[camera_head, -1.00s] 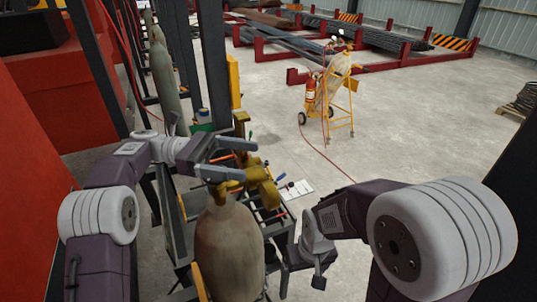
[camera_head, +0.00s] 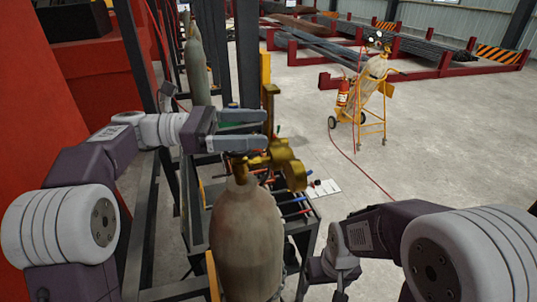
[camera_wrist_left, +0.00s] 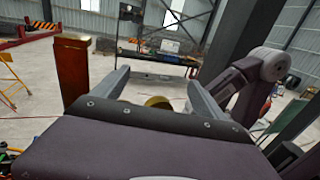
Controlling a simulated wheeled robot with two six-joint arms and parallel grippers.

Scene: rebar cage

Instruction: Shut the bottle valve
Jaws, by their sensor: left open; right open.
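The grey-brown gas bottle (camera_head: 248,240) stands upright in the near middle of the head view. Its brass valve (camera_head: 287,168) sits on the bottle's neck, with a rounded part on the right. My left gripper (camera_head: 264,129) is open and empty, its fingers pointing right just above and behind the valve in the picture; whether a finger touches it I cannot tell. In the left wrist view the open fingers (camera_wrist_left: 160,82) show, with a brass-coloured round part (camera_wrist_left: 157,101) low between them, partly hidden by the gripper body. My right gripper (camera_head: 335,279) is low at right, apart from the bottle.
Dark posts (camera_head: 248,55) and another cylinder (camera_head: 196,70) stand behind on the left. A yellow cart (camera_head: 373,112) with a fire extinguisher (camera_head: 343,93) stands on open floor. A red hose (camera_head: 372,180) crosses the floor.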

